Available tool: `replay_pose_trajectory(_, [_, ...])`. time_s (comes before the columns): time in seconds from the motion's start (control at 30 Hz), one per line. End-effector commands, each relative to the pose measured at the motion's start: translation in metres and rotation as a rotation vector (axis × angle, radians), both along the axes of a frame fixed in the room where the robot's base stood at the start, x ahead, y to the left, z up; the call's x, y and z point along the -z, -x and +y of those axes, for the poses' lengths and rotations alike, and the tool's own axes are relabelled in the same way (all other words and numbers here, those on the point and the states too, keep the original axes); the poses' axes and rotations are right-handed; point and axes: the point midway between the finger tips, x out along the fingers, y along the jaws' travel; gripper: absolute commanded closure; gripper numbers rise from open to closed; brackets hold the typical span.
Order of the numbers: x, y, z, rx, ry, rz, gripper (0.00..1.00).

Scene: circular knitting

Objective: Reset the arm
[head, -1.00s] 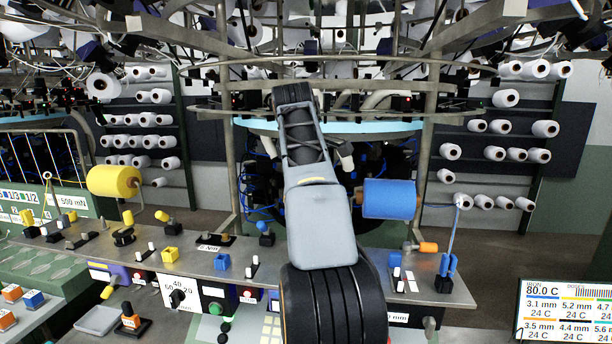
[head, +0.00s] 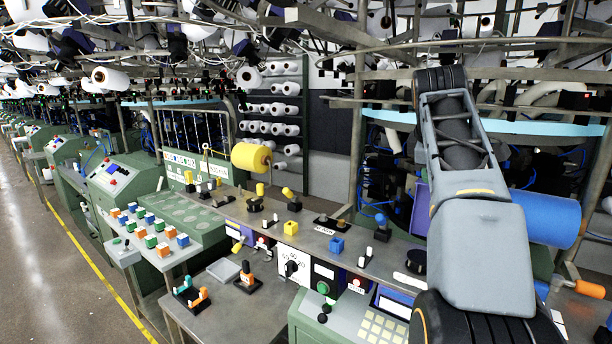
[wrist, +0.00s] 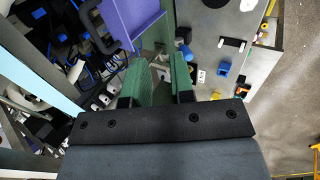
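My arm (head: 470,235) rises at the right of the head view, with its grey links in front of the knitting machine. My gripper itself is hidden in the head view. In the wrist view my gripper (wrist: 160,72) shows two green fingers with a gap between them, and I see nothing held in it. The fingers extend toward the machine side, with a purple panel or bin (wrist: 122,22) close to the left finger. I cannot tell whether they touch.
A steel bench (head: 300,238) with switches, knobs and small coloured blocks lies left of my arm. The floor aisle (head: 50,260) at far left is clear.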

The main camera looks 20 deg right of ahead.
Motion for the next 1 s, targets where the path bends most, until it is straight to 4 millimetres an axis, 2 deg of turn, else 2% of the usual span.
replay_pose_trajectory(0.13, [0.000,-0.001,0.000,0.030,-0.009,-0.018,0.77])
replay_pose_trajectory(0.27, [0.002,-0.009,-0.004,0.136,-0.040,-0.109,0.77])
replay_pose_trajectory(0.37, [0.037,-0.023,-0.008,0.274,-0.126,-0.167,0.77])
replay_pose_trajectory(0.47, [0.074,-0.029,0.005,0.399,-0.220,-0.224,0.77])
replay_pose_trajectory(0.57, [0.113,-0.030,0.033,0.501,-0.316,-0.268,0.77])
replay_pose_trajectory(0.67, [0.156,-0.022,0.072,0.588,-0.415,-0.295,0.77])
replay_pose_trajectory(0.8, [0.214,0.001,0.128,0.671,-0.528,-0.300,0.77])
replay_pose_trajectory(1.0, [0.281,0.050,0.194,0.691,-0.622,-0.258,0.77])
